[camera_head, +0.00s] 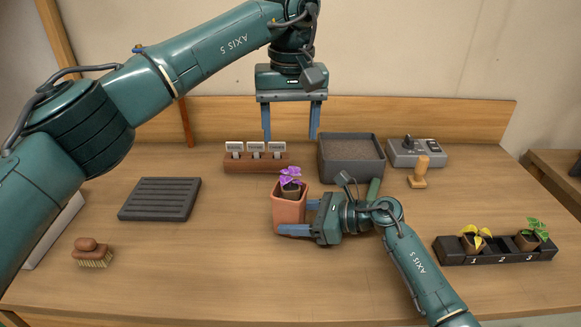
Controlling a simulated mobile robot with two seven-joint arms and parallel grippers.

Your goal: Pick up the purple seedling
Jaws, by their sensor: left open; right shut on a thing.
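The purple seedling (291,179) has violet leaves and a small brown root plug or pot. It sits upright at the mouth of a terracotta pot (287,208) in the middle of the table. My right gripper (296,217) reaches in from the right and is shut on the terracotta pot, with one finger in front and the other partly hidden behind it. My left gripper (291,120) is open and empty, pointing down, higher than the seedling and apart from it in the picture. Its fingers show against the back board.
A grey soil tray (350,176) and a labelled wooden block (257,166) stand behind. A black numbered rack (496,257) at right holds yellow and green seedlings. A ribbed black tray (160,199), brush (92,252), wooden stamp (418,172) and grey device (415,152) stand around. The front middle is clear.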

